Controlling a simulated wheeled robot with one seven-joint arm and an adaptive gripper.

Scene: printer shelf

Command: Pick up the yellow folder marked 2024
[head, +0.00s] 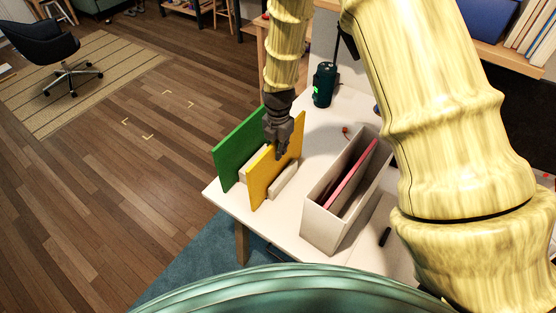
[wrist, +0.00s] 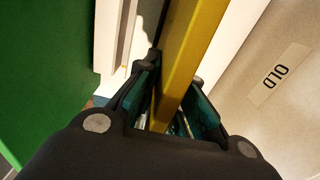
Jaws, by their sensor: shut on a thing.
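The yellow folder (head: 264,173) stands upright in a pale holder (head: 284,180) near the left edge of the white table in the head view. It also shows in the wrist view (wrist: 190,50), running up between my fingers. My gripper (head: 278,150) comes down from above and is shut on the folder's upper edge; in the wrist view its fingers (wrist: 175,105) lie on both sides of the folder. No 2024 marking is readable in either view. A green folder (head: 232,150) stands just left of the yellow one, apart from it.
A pale open box (head: 325,222) holding a pink folder (head: 350,173) stands right of the yellow folder. A dark green bottle (head: 323,85) stands behind. A black marker (head: 385,237) lies right of the box.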

